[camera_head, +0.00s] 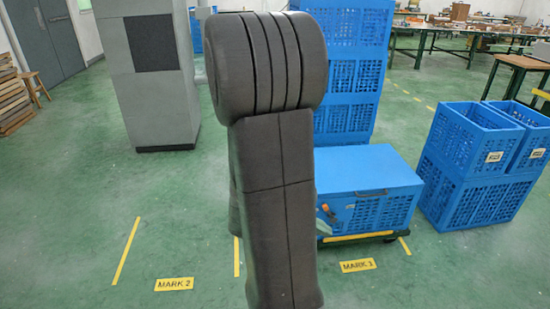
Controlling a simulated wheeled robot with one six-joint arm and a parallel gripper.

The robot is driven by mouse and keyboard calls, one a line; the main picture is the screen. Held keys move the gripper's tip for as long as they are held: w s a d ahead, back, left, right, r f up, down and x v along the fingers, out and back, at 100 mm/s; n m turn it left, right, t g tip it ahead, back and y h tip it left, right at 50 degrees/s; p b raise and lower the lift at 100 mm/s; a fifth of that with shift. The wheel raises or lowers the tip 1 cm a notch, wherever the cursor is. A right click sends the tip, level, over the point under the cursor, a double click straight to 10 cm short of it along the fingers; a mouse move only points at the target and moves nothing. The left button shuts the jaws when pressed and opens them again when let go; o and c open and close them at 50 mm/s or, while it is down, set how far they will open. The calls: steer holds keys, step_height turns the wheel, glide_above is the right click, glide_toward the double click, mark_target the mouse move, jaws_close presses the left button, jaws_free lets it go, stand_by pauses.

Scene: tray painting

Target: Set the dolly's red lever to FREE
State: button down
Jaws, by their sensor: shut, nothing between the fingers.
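The dolly (358,238) is a low platform with a yellow front edge and dark wheels. A small orange-red part (327,209) shows at the crate's left front, close to my arm's edge. It may be the red lever; its setting is too small to read. My dark arm rises through the middle of the view and hides the dolly's left side. My gripper is not in view.
Tall stacked blue crates (350,85) stand behind the dolly. More blue crates (462,185) stand close on its right. A grey cabinet (158,95) is at the back left. The floor around the MARK 2 label (174,284) is clear. Workbenches (440,40) stand far back right.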

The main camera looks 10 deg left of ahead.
steer(key=w+a+f+n+t+b, duration=0.2)
steer(key=w+a+f+n+t, duration=0.2)
steer(key=a, duration=0.3)
steer(key=w+a+f+n+t+h+b, duration=0.1)
steer(key=w+a+f+n+t+b, duration=0.2)
steer(key=w+a+n, duration=0.3)
steer(key=shift+w+a+f+n+t+b, duration=0.2)
steer(key=shift+a+f+n+t+b, duration=0.15)
steer(key=shift+a+f+t, duration=0.45)
